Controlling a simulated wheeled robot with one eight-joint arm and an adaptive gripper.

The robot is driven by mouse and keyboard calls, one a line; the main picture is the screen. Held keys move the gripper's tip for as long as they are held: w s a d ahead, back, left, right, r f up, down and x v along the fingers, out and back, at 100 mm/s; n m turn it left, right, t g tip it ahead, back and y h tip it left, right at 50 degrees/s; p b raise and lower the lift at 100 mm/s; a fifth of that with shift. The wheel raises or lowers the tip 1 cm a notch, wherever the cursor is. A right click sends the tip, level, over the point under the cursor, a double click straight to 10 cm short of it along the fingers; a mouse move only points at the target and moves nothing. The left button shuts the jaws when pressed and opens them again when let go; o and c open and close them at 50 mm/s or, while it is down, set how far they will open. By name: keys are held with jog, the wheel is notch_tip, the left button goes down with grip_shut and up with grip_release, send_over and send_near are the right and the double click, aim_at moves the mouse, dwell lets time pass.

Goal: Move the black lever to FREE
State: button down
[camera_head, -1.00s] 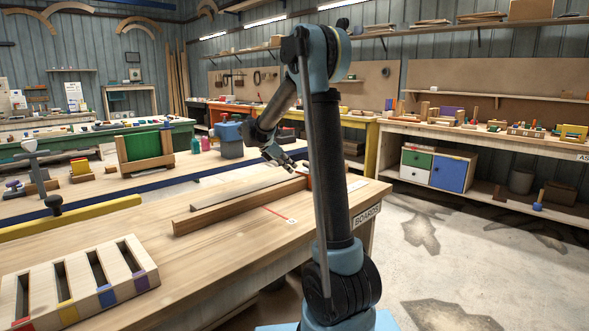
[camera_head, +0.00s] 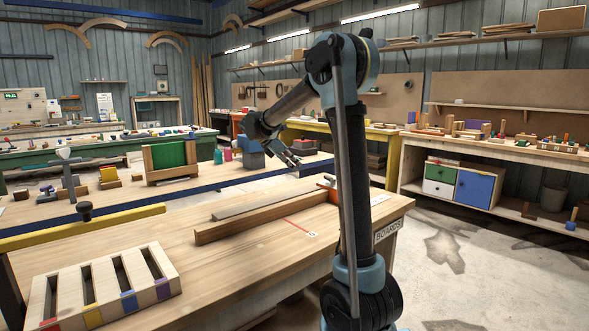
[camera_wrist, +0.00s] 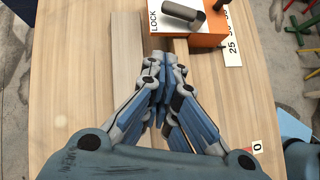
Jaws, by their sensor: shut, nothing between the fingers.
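The black lever (camera_wrist: 183,12) is a dark rod on an orange block with a pale top plate (camera_wrist: 219,27), at the top edge of the wrist view. The word LOCK is printed on the plate's left edge; no FREE label is visible. In the head view the orange block (camera_head: 328,183) is small and partly hidden behind my arm, and the lever cannot be made out. My gripper (camera_wrist: 165,62) is shut and empty, its fingertips below and left of the lever in the wrist view, apart from it. In the head view my gripper (camera_head: 296,161) hangs above the bench's far side.
A long wooden fence (camera_head: 255,217) and a grey strip lie on the bench in front of the block. A scale reading 25 (camera_wrist: 233,48) runs beside the block. A slotted wooden box (camera_head: 105,285) and a yellow bar (camera_head: 85,228) are at the left.

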jog(key=s+d+f+m+y, duration=0.1)
jog(key=s+d+f+m, duration=0.2)
jog(key=s, duration=0.5)
jog(key=s+d+m+g+y, duration=0.15)
jog(key=s+d+m, duration=0.25)
jog(key=s, duration=0.4)
jog(key=s+d+f+m+y, duration=0.2)
jog(key=s+d+m, duration=0.15)
jog(key=s, duration=0.45)
jog(key=s+a+f+m+y, duration=0.1)
jog(key=s+f+m+y, duration=0.3)
jog(key=s+f+m, duration=0.7)
jog(key=s+f, duration=0.4)
jog(key=s, duration=0.4)
jog(key=shift+s+f+t, duration=0.3)
jog(key=shift+s+t, duration=0.05)
jog(key=shift+s, duration=0.05)
jog(key=shift+s, duration=0.15)
